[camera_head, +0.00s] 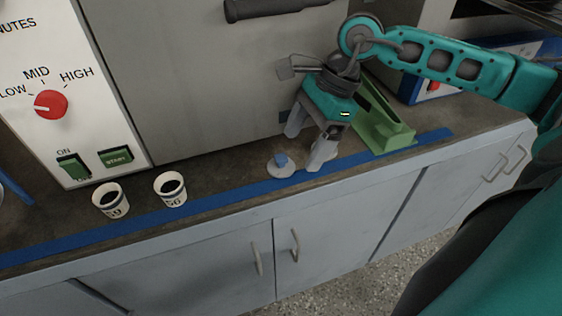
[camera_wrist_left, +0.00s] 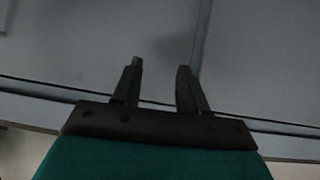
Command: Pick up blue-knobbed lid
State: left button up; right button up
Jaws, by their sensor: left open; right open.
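The blue-knobbed lid (camera_head: 282,168) is a pale round disc with a blue knob, lying on the dark countertop beside the blue strip. My right gripper (camera_head: 304,152) points down, open and empty, with one finger close to the lid's right side and the other behind it. I cannot tell whether a finger touches the lid. My left gripper (camera_wrist_left: 158,80) shows only in the left wrist view, open and empty, facing plain grey cabinet surfaces.
Two white numbered cups, one (camera_head: 111,200) and another (camera_head: 171,189), stand left of the lid. A green holder (camera_head: 384,133) is right of my right gripper. The control panel (camera_head: 60,90) with a red dial and the grey machine front (camera_head: 200,70) rise behind. The blue strip (camera_head: 225,196) runs along the counter's front.

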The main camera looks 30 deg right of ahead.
aim_at(281, 157)
jog(key=shift+w+a, duration=0.1)
jog(key=shift+a, duration=0.35)
jog(key=shift+w+a, duration=0.25)
jog(key=shift+a, duration=0.85)
jog(key=shift+x, duration=1.2)
jog(key=shift+a+f, duration=0.25)
jog(key=shift+f, duration=0.1)
jog(key=shift+c, duration=0.4)
jog(key=c, duration=1)
jog(key=shift+r, duration=0.1)
